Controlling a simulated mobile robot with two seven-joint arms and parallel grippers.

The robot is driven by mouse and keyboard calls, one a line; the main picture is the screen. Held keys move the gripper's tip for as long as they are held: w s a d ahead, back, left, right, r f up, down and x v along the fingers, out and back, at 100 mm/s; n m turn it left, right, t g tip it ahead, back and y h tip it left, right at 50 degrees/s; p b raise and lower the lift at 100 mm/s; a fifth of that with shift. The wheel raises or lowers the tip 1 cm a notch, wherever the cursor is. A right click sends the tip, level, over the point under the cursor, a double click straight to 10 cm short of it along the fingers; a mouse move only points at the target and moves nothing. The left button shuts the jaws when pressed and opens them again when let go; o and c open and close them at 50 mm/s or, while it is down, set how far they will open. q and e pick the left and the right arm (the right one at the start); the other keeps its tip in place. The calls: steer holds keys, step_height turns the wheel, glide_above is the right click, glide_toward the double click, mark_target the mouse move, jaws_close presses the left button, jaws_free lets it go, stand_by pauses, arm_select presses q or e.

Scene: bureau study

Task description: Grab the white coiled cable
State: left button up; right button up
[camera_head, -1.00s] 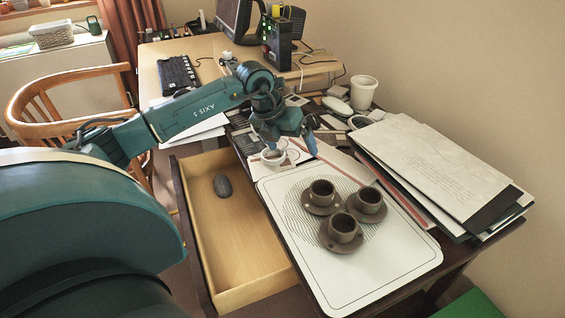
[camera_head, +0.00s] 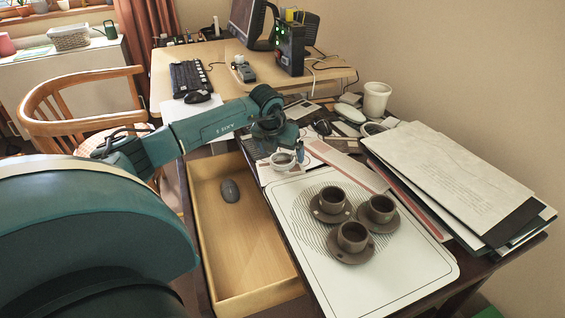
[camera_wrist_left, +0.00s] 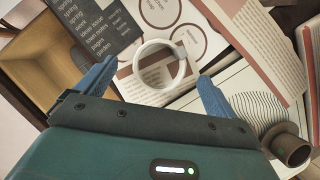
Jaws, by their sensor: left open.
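The white coiled cable (camera_head: 283,161) is a small ring lying on printed papers at the left back edge of the tray. It also shows in the left wrist view (camera_wrist_left: 160,64), lying just beyond the fingertips, roughly centred between them. My left gripper (camera_head: 287,153) is open above and close to the ring, pointing down. In the left wrist view the blue fingers (camera_wrist_left: 152,82) are apart, one on each side of the ring, with nothing between them. I cannot tell whether they touch the cable. My right gripper is not in view.
Three brown cups on saucers (camera_head: 352,237) stand on the white tray (camera_head: 400,283). An open drawer (camera_head: 245,260) holds a dark computer mouse (camera_head: 230,191). A stack of papers (camera_head: 450,175) lies at the right. A white cup (camera_head: 376,99) stands behind.

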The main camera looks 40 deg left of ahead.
arm_select(q)
steer(key=shift+x, duration=1.25)
steer(key=c, duration=1)
